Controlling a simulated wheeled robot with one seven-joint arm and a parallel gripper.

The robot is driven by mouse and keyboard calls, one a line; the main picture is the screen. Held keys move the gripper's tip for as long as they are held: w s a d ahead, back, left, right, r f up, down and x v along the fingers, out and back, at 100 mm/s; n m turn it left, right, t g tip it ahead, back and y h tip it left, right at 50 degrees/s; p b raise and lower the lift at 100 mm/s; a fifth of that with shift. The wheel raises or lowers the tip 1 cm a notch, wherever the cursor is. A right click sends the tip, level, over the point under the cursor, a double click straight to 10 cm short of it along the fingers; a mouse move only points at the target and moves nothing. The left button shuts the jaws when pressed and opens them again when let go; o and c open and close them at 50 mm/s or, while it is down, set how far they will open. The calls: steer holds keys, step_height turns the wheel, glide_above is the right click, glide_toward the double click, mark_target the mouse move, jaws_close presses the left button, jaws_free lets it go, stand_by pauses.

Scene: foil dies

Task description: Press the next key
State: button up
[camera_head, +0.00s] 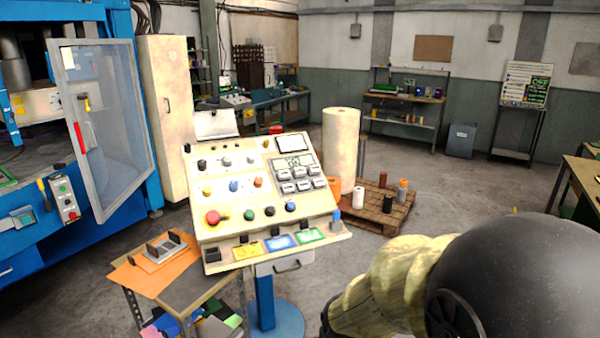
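A sloped cream control panel (225,173) stands on a blue pedestal in the middle of the view. At its upper right is a grey keypad with several pale keys (299,173) in two rows. A small display (293,161) sits above the keys; its dark characters are too small to read surely. No lettering on the keys can be made out. My arm shows at the lower right, apart from the panel. My gripper is not in view, and nothing is seen touching the keys.
The panel also carries a red mushroom button (212,217) and several coloured knobs. A small cart (190,290) stands at front left, beside a blue press with an open clear door (105,120). A pallet (385,215) with a tall roll (341,145) stands behind right. Floor is clear further right.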

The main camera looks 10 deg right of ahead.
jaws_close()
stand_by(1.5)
